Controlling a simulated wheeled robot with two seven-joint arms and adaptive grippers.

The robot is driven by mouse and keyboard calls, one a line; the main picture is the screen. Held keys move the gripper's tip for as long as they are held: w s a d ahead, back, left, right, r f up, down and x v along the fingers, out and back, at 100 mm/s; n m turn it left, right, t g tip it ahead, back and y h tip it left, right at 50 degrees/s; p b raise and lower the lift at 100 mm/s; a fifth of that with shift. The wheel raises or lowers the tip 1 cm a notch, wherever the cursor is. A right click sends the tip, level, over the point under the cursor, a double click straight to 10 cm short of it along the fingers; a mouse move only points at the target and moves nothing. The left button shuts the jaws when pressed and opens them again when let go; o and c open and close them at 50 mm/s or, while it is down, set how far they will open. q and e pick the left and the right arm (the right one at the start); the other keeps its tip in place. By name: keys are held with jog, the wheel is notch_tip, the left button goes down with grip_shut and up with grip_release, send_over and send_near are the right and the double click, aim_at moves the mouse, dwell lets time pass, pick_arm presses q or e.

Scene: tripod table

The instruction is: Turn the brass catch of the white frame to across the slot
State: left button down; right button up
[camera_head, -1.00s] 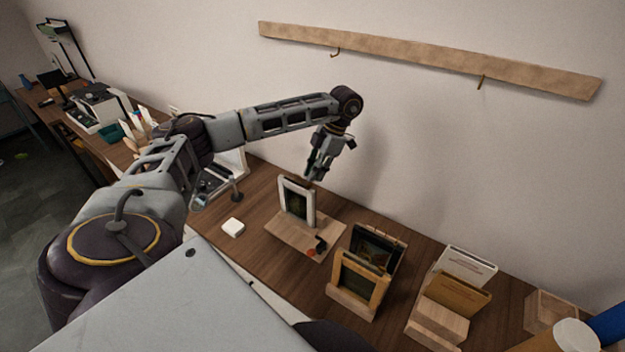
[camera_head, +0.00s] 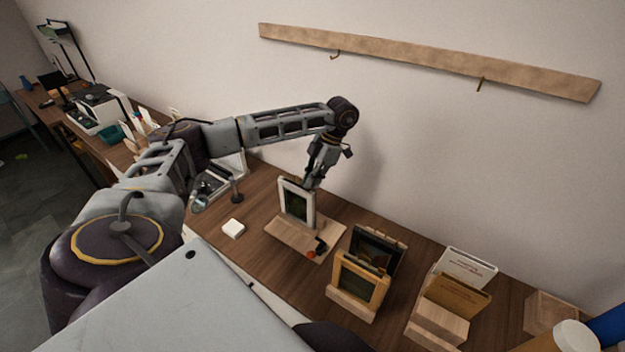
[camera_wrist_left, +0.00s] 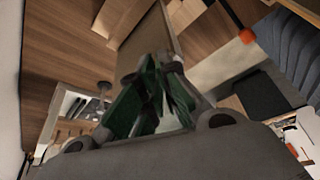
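The white frame (camera_head: 297,204) stands upright on a light wooden base (camera_head: 295,235), with a dark green picture inside. My left gripper (camera_head: 310,185) points down at the frame's top right edge, close behind it; I cannot tell whether they touch. In the left wrist view the fingers (camera_wrist_left: 160,75) are close together, in front of a brown wooden surface. Whether anything is between them is unclear. The brass catch cannot be made out and is probably hidden by the gripper or too small. My right gripper is not in view.
A red-orange knob (camera_head: 311,254) and a small black part sit at the base's right end. A white block (camera_head: 233,228) lies to the left. Wooden frames (camera_head: 360,280) and a card holder (camera_head: 440,318) stand to the right. A hook rail (camera_head: 420,60) hangs on the wall.

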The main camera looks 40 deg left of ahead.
pick_arm(q)
jog(key=shift+n, duration=0.4)
jog(key=shift+a+n+h+p, duration=0.15)
jog(key=shift+n+h+p, duration=0.4)
jog(key=shift+n, duration=0.8)
jog(key=shift+a+n+h+p, duration=0.25)
jog(key=shift+n+h, duration=0.4)
jog(key=shift+n, duration=0.7)
jog(key=shift+w+d, duration=0.1)
jog(key=c, duration=1.9)
grip_release()
jog(key=shift+c, duration=0.2)
jog(key=shift+r, duration=0.1)
jog(key=v, duration=0.7)
jog(key=shift+w+r, duration=0.15)
